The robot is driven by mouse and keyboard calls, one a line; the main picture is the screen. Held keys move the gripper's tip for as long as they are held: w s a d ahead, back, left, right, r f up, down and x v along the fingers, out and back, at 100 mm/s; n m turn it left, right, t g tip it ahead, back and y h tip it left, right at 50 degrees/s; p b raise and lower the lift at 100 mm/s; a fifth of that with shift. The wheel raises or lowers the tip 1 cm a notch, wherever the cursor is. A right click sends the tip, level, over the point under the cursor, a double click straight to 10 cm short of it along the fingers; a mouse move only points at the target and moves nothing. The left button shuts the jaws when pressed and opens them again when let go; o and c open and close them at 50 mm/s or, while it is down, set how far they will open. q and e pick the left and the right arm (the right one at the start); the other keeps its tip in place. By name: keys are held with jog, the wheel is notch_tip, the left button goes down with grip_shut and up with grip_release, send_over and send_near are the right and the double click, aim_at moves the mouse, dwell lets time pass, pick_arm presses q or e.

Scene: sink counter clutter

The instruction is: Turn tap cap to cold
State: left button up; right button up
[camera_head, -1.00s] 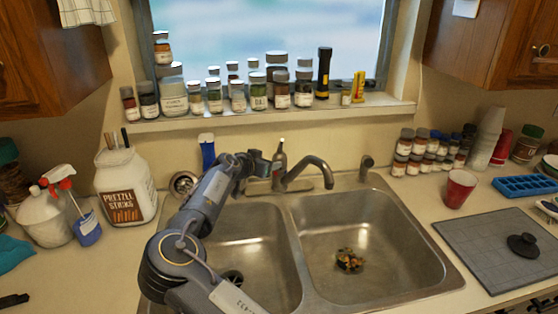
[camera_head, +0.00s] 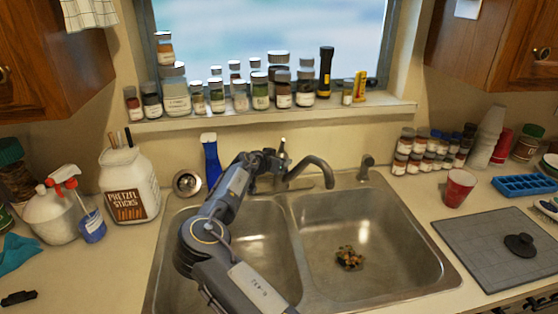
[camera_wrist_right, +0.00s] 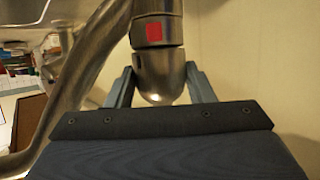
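The silver tap (camera_head: 312,165) stands behind the double sink, its spout over the right basin. My right arm reaches up over the left basin to it. The right gripper (camera_head: 282,158) is at the tap's upright body and partly hides it. In the right wrist view the tap cap (camera_wrist_right: 160,80), rounded and metallic with a red mark above its domed end, lies between the two fingers of the right gripper (camera_wrist_right: 160,70). The fingertips lie close along both sides of the cap; whether they press on it is unclear. My left gripper is out of view.
The sink (camera_head: 375,235) has dark scraps in its right basin. A blue brush (camera_head: 211,162) and a metal cup (camera_head: 187,184) stand left of the tap. A pretzel jar (camera_head: 128,188) is further left. Several spice jars line the windowsill (camera_head: 270,115). A red cup (camera_head: 459,188) stands right.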

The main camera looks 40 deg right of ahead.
jog(key=shift+s+d+f+n+t+y+b, duration=0.2)
jog(key=shift+n+t+y+b, duration=0.35)
jog(key=shift+b, duration=1.1)
jog(key=shift+c, duration=0.2)
jog(key=shift+a+r+n+t+y+b, duration=0.15)
jog(key=shift+n+t+y+b, duration=0.1)
jog(key=shift+n+t+b, duration=0.45)
jog(key=shift+r+t, duration=0.1)
jog(key=shift+t, duration=0.15)
jog(key=o, duration=0.7)
jog(key=b+v, duration=0.1)
jog(key=v, duration=0.6)
jog(key=shift+s+a+r+b, duration=0.15)
jog(key=shift+s+a+b, duration=0.05)
jog(key=shift+b, duration=0.2)
